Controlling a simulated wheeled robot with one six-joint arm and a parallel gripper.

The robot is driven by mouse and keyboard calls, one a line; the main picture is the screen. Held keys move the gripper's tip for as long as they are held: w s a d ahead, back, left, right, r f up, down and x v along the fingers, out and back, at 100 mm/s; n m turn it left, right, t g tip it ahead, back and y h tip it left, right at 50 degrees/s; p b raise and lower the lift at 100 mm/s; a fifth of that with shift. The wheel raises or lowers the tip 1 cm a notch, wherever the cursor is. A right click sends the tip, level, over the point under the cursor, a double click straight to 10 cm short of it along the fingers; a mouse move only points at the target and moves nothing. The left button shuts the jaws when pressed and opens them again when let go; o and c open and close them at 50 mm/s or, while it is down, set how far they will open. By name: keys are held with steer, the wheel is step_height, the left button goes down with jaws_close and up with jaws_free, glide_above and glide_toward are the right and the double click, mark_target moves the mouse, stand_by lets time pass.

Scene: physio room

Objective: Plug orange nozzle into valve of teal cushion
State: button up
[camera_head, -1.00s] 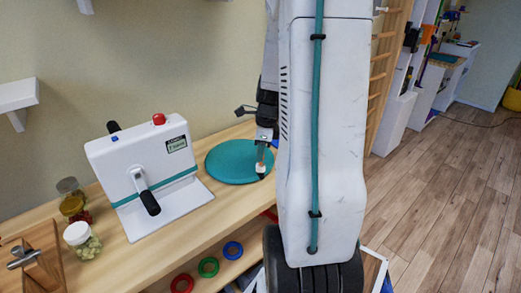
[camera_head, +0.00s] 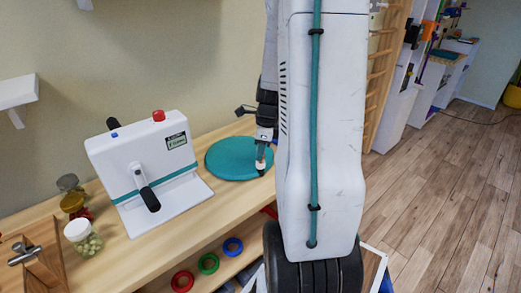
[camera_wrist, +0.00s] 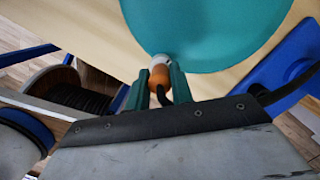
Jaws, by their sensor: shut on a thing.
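The teal cushion (camera_head: 230,160) is a round flat disc lying on the wooden bench. It also fills the top of the wrist view (camera_wrist: 205,35). A small white piece (camera_wrist: 161,61), which looks like its valve, is at the cushion's near edge. My gripper (camera_wrist: 158,73) is shut on the orange nozzle (camera_wrist: 158,80), between its two green fingers, with a dark hose behind it. The nozzle's front meets the white piece in the wrist view; how deep it sits cannot be told. In the head view my gripper (camera_head: 261,160) is at the cushion's right edge, nozzle mostly hidden.
A white hand-crank machine (camera_head: 145,165) stands left of the cushion on the bench (camera_head: 205,215). Jars (camera_head: 82,236) and a wooden stand (camera_head: 35,255) are further left. Coloured rings (camera_head: 208,263) lie on the shelf below. My arm blocks the bench's right side.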

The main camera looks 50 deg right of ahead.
steer(key=shift+f, duration=0.2)
steer(key=o, duration=1)
steer(key=shift+r, duration=3.55)
